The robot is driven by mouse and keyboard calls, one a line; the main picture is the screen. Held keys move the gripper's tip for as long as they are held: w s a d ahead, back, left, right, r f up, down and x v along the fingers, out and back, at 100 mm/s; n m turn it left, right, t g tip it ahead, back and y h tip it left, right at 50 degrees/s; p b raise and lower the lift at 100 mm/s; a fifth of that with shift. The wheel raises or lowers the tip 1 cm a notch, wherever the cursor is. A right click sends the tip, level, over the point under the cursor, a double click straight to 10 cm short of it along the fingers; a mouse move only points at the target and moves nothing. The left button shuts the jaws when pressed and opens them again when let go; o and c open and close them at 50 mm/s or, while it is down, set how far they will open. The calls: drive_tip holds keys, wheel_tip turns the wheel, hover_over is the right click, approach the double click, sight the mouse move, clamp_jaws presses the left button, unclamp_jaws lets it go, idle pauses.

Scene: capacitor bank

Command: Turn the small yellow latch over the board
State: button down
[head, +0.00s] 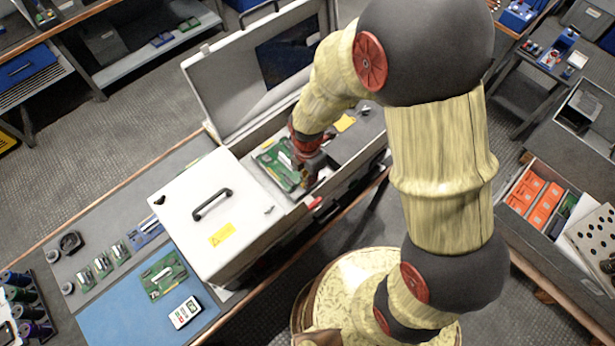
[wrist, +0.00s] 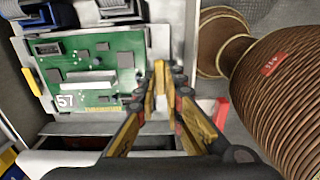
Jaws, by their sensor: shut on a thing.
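The green board (wrist: 92,72), marked 57, lies in the open case, and it also shows in the head view (head: 272,165). My gripper (wrist: 162,80) is at the board's right edge in the wrist view, its fingers drawn together at the tips. A small yellow piece (wrist: 160,68), which looks like the latch, is between the fingertips; the fingers hide much of it. Another small yellow latch (wrist: 32,82) is at the board's left edge. In the head view my gripper (head: 308,168) reaches down into the case, and its tips are hard to make out.
The case's raised lid (head: 235,85) stands behind. A white box top with a black handle (head: 212,204) is left of the opening. A red part (wrist: 221,110) is right of my fingers. Another green board (head: 163,276) lies on the blue mat (head: 110,318).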

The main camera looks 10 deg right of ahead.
drive_tip(key=shift+m, duration=0.4)
drive_tip(key=m, duration=0.4)
drive_tip(key=shift+m, duration=0.3)
drive_tip(key=m, duration=0.9)
drive_tip(key=shift+r+m, duration=0.1)
drive_tip(key=shift+m, duration=1.7)
drive_tip(key=c, duration=2)
unclamp_jaws()
drive_tip(key=shift+o, duration=0.5)
